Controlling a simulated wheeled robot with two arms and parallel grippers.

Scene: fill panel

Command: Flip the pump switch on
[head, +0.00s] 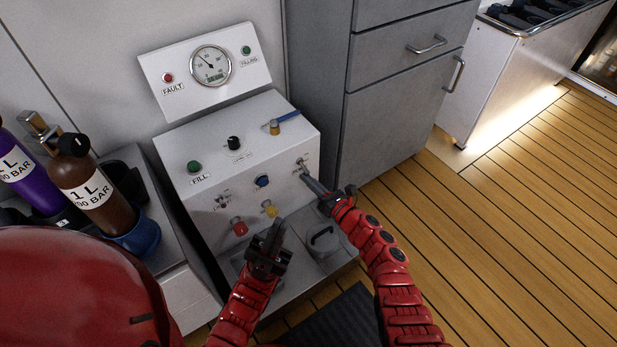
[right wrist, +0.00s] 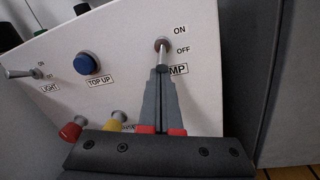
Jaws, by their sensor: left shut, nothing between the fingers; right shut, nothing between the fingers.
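The pump switch (head: 301,162) is a small metal toggle on the right of the white panel's front face. In the right wrist view the pump switch (right wrist: 162,50) has ON printed above and OFF below, and its lever appears to point down. My right gripper (head: 307,180) is shut and empty. In the right wrist view the tips of my right gripper (right wrist: 160,72) are just below the lever, at or very near its end; I cannot tell whether they touch. My left gripper (head: 276,226) is shut and empty, in front of the lower panel.
A blue TOP UP button (right wrist: 87,64), a LIGHT toggle (right wrist: 22,73), a red knob (head: 239,227) and a yellow knob (head: 269,208) are nearby. A grey cabinet (head: 390,125) stands close on the right. Gas bottles (head: 88,190) stand at left. The wooden floor (head: 510,220) is clear.

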